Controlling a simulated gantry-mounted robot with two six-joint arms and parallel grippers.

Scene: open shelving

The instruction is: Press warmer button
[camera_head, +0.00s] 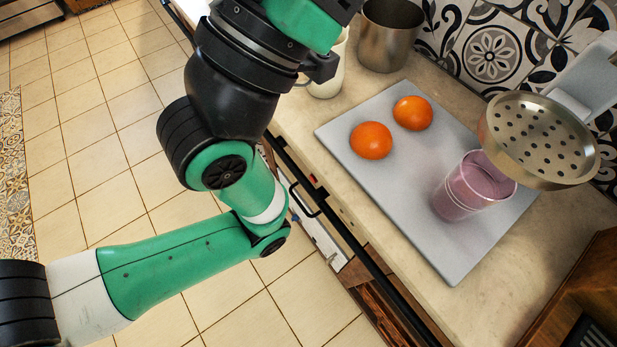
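My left arm comes in from the left, bends near the counter's front edge and runs out at the top of the picture. No fingertips of my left gripper can be made out, and my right gripper is not in view. My arm hides part of the counter front.
A grey board (395,205) on the counter (565,215) holds two oranges (371,140) (413,113) and a glass of purple drink (475,187). A perforated metal disc (538,137) overhangs the glass. A metal pot (390,35) and pale mug (331,80) stand behind. Tiled floor (95,150) lies left.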

